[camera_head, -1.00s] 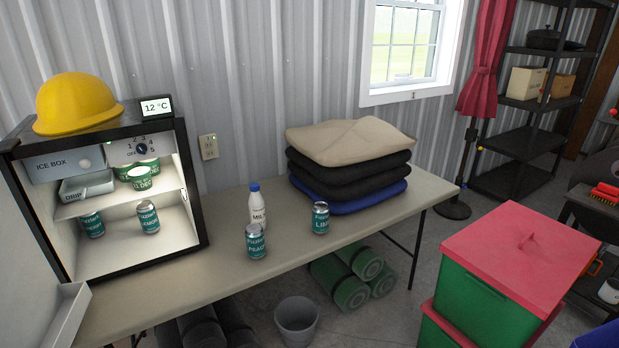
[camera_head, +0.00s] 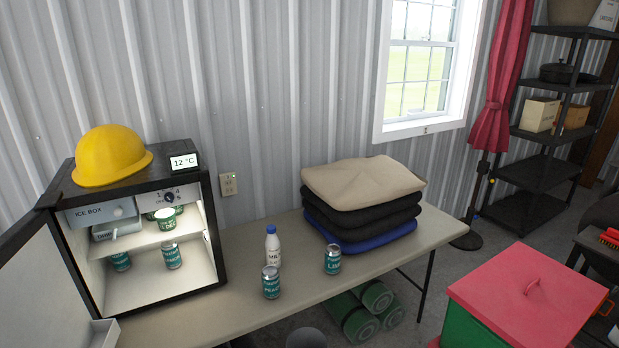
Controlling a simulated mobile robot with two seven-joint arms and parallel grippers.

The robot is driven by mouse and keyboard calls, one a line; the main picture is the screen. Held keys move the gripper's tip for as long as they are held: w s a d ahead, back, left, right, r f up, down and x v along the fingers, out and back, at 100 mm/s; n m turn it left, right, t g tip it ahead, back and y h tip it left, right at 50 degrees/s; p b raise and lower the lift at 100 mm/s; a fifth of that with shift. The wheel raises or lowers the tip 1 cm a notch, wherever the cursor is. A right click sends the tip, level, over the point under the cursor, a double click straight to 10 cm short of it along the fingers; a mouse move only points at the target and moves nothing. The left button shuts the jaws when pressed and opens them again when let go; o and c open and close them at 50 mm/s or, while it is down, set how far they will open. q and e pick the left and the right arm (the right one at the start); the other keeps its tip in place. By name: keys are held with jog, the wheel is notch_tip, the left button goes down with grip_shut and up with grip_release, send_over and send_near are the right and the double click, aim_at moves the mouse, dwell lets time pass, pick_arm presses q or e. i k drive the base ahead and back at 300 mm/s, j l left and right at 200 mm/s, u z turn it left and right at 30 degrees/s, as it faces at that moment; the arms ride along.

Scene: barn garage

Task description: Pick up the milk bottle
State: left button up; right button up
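The milk bottle (camera_head: 273,246) is white with a blue cap and stands upright on the beige folding table (camera_head: 375,268). A teal can labelled peach (camera_head: 271,284) stands just in front of it and covers its lower part. Another teal can labelled lime (camera_head: 332,260) stands to its right. Neither of my grippers shows in the head view.
An open mini fridge (camera_head: 150,280) with cans and tubs stands on the table's left, its door swung left, a yellow hard hat (camera_head: 110,156) on top. Folded blankets (camera_head: 362,180) are stacked behind right. A red-lidded green crate (camera_head: 524,290) stands at lower right.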

aim_at(272, 242)
jog(key=u, duration=0.75)
jog(key=i+l+u, duration=0.1)
jog(key=l+u, duration=0.15)
jog(key=u, duration=0.15)
jog(key=l+u, duration=0.55)
jog(key=u, duration=0.2)
jog(key=l+u, duration=0.2)
jog(key=l, duration=0.35)
jog(key=k+l+u, duration=0.1)
jog(key=l+u, duration=0.15)
jog(key=l, duration=0.25)
